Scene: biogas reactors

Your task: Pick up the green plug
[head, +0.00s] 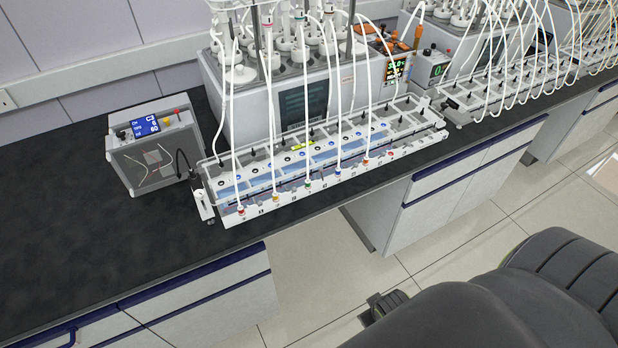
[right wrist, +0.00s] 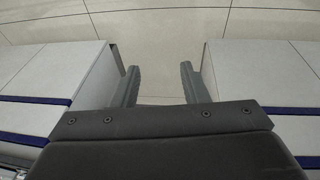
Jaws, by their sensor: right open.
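A small green plug (head: 308,184) sits at the front edge of the white rack (head: 232,216) in the head view, at the lower end of a white tube. A red plug (head: 241,211) and an orange plug (head: 275,197) are to its left, and a blue one (head: 338,172) is to its right. My right gripper (right wrist: 159,84) is open and empty in the right wrist view, pointing at the floor between two cabinets. My right arm fills the lower right of the head view, well away from the plug. My left gripper is not in view.
A grey box with a blue display (head: 155,150) stands left of the rack. A reactor unit (head: 300,95) with hanging tubes stands behind it. More units and tubes extend right. The black bench top (head: 80,230) is clear at the left.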

